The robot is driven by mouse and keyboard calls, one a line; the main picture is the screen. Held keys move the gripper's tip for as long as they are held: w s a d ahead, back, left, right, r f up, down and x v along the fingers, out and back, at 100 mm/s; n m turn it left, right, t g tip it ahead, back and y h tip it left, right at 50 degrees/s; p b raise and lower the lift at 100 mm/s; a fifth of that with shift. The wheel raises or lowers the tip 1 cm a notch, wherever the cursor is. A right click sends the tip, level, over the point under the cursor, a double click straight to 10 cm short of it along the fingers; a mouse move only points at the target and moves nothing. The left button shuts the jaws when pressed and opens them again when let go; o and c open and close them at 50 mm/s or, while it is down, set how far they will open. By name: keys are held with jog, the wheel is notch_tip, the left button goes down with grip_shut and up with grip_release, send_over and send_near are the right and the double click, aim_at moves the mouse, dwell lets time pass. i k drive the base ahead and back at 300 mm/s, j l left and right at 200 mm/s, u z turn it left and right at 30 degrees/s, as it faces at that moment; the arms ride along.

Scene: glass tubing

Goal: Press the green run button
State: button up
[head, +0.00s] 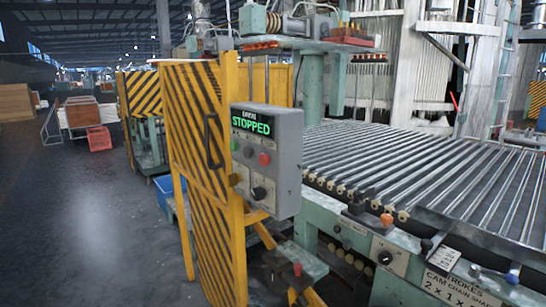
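A grey control box (285,160) is fixed at the right edge of a yellow and black striped guard panel. Its display (251,124) reads "STOPPED" in green letters. Under the display is a row of small buttons. The green button (234,145) is at the left of the row and is small in this view. A dark button (248,152) is in the middle and a red button (264,159) is at the right. A black rotary knob (259,193) is lower on the box. My gripper is not in view.
The striped guard panel (200,120) stands left of the box. A roller conveyor (420,170) with knobs along its front edge extends to the right. A blue bin (165,190) is behind the panel. Open floor (80,220) lies to the left, with crates farther back.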

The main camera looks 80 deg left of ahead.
aim_at(234, 146)
jog(key=u, duration=2.8)
